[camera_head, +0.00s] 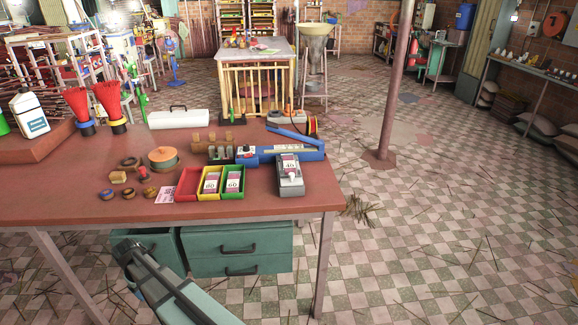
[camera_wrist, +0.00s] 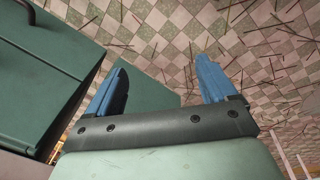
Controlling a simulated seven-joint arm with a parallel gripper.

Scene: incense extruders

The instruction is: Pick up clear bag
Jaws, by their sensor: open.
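Small clear-looking packets with pink and white labels show in the head view. One packet (camera_head: 290,165) lies on a grey scale-like device (camera_head: 291,187) near the table's right edge. Another packet (camera_head: 211,182) is in the yellow bin and another (camera_head: 233,182) is in the green bin. I cannot tell for certain which is the clear bag. My gripper (camera_wrist: 163,66) is open and empty in the wrist view, its two blue fingers wide apart over the tiled floor. My arm is low, in front of the table and clear of the packets. In the head view the fingers cannot be made out.
The red bin (camera_head: 187,185), yellow bin (camera_head: 209,194) and green bin (camera_head: 233,194) stand side by side. A blue press (camera_head: 300,151) is behind them. Green drawers (camera_head: 238,262) are under the tabletop (camera_head: 60,195).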

